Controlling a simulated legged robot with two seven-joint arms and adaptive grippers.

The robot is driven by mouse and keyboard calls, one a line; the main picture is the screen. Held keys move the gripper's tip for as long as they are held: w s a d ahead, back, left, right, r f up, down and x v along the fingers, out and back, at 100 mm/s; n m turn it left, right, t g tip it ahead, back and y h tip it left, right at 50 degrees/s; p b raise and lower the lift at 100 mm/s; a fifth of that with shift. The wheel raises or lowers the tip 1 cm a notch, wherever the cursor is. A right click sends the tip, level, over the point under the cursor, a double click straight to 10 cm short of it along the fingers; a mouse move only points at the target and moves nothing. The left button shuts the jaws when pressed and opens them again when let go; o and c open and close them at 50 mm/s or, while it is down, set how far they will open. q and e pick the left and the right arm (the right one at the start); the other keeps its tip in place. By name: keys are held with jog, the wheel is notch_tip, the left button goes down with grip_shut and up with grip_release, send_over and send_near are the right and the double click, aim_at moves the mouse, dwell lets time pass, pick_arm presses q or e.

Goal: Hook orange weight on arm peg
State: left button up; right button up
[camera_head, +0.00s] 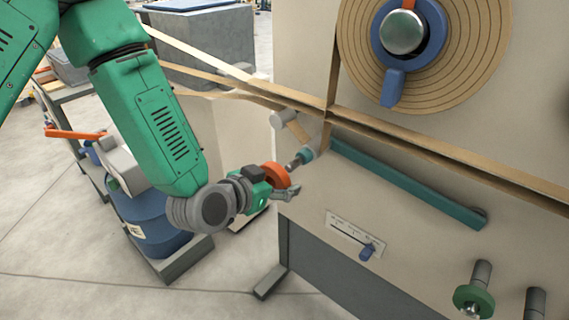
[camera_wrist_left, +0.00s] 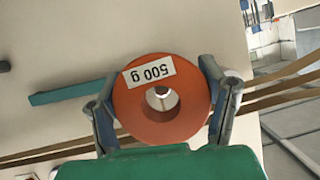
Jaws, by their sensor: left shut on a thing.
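The orange weight (camera_head: 275,176) is a thick ring with a round hole. Its label reads "500 g" in the left wrist view (camera_wrist_left: 190,115). My left gripper (camera_head: 281,183) is shut on it, with a finger on each side of the rim. The teal arm (camera_head: 410,187) slopes along the machine's pale panel. Its grey peg (camera_head: 296,162) sticks out at the upper left end, close to the weight. Something pale and round shows through the hole in the left wrist view; I cannot tell whether the peg is inside it. My right gripper is out of view.
A tan strip (camera_head: 430,155) runs across the panel just above the arm, beside a grey roller (camera_head: 283,118). A slider with a blue knob (camera_head: 367,251) and a peg with a green ring (camera_head: 473,300) are lower right. A blue drum (camera_head: 150,222) stands left.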

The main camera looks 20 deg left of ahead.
aim_at(300, 164)
pick_arm(q)
jog(key=shift+a+r+p, duration=0.15)
jog(key=shift+a+p, duration=0.05)
jog(key=shift+p, duration=0.25)
jog(key=shift+w+d, duration=0.45)
jog(key=shift+d, duration=0.15)
jog(key=shift+w+d+b, duration=0.25)
jog(key=shift+w, duration=0.85)
jog(key=shift+w+d+b, duration=0.25)
jog(key=shift+w, duration=0.8)
jog(key=shift+w+d, duration=0.5)
jog(key=shift+w, duration=0.25)
jog(key=shift+w+d+f, duration=0.1)
jog(key=shift+w+f, duration=0.1)
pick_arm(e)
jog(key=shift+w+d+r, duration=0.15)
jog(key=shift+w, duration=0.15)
pick_arm(q)
jog(key=shift+f+b, duration=0.15)
jog(key=shift+b, duration=0.15)
